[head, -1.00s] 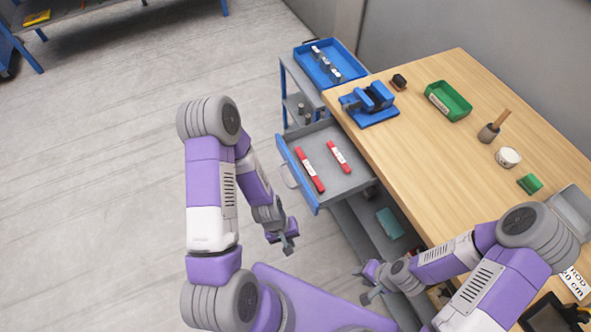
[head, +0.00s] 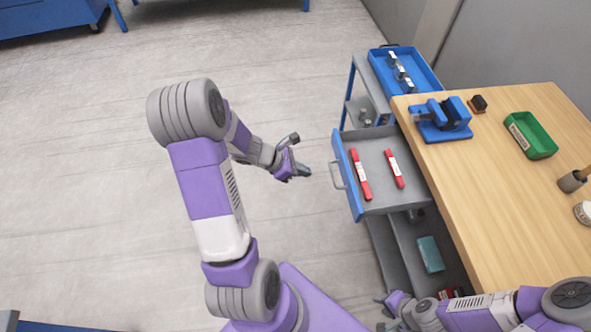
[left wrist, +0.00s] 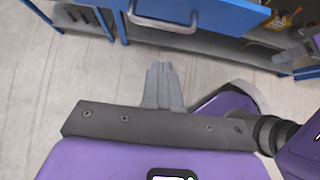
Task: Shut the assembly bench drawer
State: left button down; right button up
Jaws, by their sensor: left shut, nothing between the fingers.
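The bench drawer (head: 378,147) is pulled out from the left side of the wooden assembly bench (head: 500,210). It has a grey inside, a blue front (head: 348,178) and a grey handle (head: 337,176). Two red bars with white labels lie in it. My left gripper (head: 305,171) is shut and empty, just left of the drawer front and apart from it. In the left wrist view, its closed fingers (left wrist: 163,84) point toward the drawer front (left wrist: 225,16) and handle (left wrist: 162,23). My right gripper (head: 388,306) is low beside the bench, too small to read.
A blue tray (head: 425,70) sits on a grey trolley behind the drawer. A blue vise (head: 441,121) and a green bin (head: 531,135) stand on the bench. A teal box (head: 430,253) lies on a lower shelf. The floor left of the drawer is clear.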

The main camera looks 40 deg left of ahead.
pick_arm(q)
jog(key=w+d+f+b, duration=0.1)
jog(key=w+d+f, duration=0.2)
jog(key=w+d, duration=0.1)
jog(key=shift+w+d+f+b, duration=0.15)
jog(key=shift+w+f+b, duration=0.15)
jog(key=shift+w, duration=0.25)
jog(key=shift+w, duration=0.1)
